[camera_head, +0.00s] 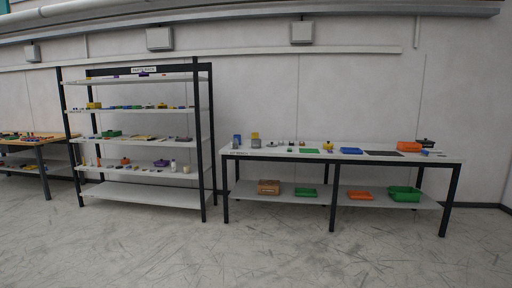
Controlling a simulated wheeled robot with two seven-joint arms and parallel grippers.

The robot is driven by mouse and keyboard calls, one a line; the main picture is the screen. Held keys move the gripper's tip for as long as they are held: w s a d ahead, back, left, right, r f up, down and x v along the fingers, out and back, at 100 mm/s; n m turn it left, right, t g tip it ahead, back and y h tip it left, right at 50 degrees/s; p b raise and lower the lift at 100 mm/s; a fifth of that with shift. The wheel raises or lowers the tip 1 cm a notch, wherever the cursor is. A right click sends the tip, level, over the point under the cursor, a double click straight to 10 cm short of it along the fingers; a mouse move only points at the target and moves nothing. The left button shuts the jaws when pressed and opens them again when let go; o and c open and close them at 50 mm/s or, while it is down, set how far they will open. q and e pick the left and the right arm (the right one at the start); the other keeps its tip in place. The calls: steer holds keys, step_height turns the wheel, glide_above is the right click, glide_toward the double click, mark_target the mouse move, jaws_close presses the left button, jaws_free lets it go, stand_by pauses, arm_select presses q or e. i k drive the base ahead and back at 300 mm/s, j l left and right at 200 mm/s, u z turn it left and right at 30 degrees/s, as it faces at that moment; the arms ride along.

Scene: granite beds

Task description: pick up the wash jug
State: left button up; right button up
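I cannot single out the wash jug with certainty, because everything is small and far away. A pale bottle-like item (173,165) and a wider pale container (186,169) stand at the right end of a lower shelf of the rack. A yellow item with a dark top (328,146) stands on the white workbench (375,158). Which of these, if any, is the jug I cannot tell. Neither of my grippers is in view.
The tall shelf rack (145,198) with dark posts holds many small items. Orange (360,195) and green bins (404,194) and a brown box (268,187) sit on the workbench's lower shelf. A wooden-topped table (38,140) stands far left. The floor ahead is clear.

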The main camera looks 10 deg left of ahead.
mark_target(235, 142)
steer(key=i+j+u, duration=0.35)
steer(key=i, duration=0.45)
steer(key=i+u, duration=0.35)
steer(key=i, duration=2.9)
